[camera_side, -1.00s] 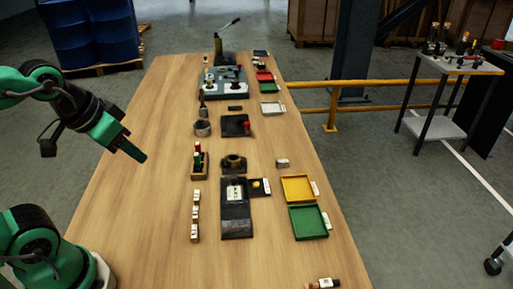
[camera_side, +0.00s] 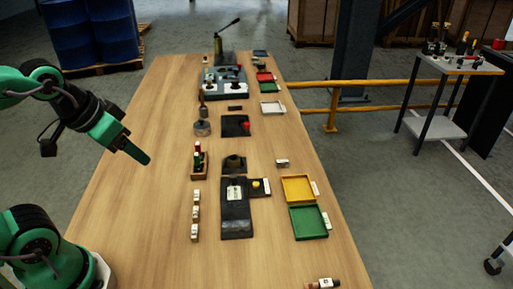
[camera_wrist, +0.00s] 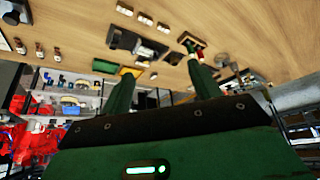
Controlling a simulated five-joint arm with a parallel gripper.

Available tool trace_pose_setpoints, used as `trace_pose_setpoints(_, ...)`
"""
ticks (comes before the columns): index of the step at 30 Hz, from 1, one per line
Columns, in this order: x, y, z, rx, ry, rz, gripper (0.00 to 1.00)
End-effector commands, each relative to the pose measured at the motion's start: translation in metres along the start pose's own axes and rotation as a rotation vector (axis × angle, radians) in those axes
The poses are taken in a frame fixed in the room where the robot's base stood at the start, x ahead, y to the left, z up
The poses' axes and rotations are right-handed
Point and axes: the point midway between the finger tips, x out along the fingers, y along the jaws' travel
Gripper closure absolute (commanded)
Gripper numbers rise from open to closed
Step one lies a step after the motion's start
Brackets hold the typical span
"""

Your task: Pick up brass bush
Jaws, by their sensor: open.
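I cannot pick out a brass bush with certainty. A dark round fitting on a black base (camera_side: 234,164) stands mid-table in the side view; its material is too small to tell. A short cylinder with a brownish end (camera_side: 323,284) lies at the near right edge. My gripper (camera_side: 146,160) hangs above the left part of the table, clear of all objects. In the wrist view my gripper (camera_wrist: 162,84) shows two green fingers spread apart with nothing held between them.
Several white-labelled blocks (camera_side: 195,214) line the left of a black fixture (camera_side: 236,222). A rack with bottles (camera_side: 199,165) stands behind them. A yellow tray (camera_side: 298,188) and green tray (camera_side: 308,222) lie right. The table's left side is free.

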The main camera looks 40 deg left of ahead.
Motion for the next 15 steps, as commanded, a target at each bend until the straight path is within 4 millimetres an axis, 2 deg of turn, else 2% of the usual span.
trace_pose_setpoints(10, 0.0000, -0.0001, -0.0012, -0.003, -0.001, 0.000, 0.37)
trace_pose_setpoints(15, 0.0009, -0.0004, -0.0095, -0.022, -0.015, -0.001, 0.37)
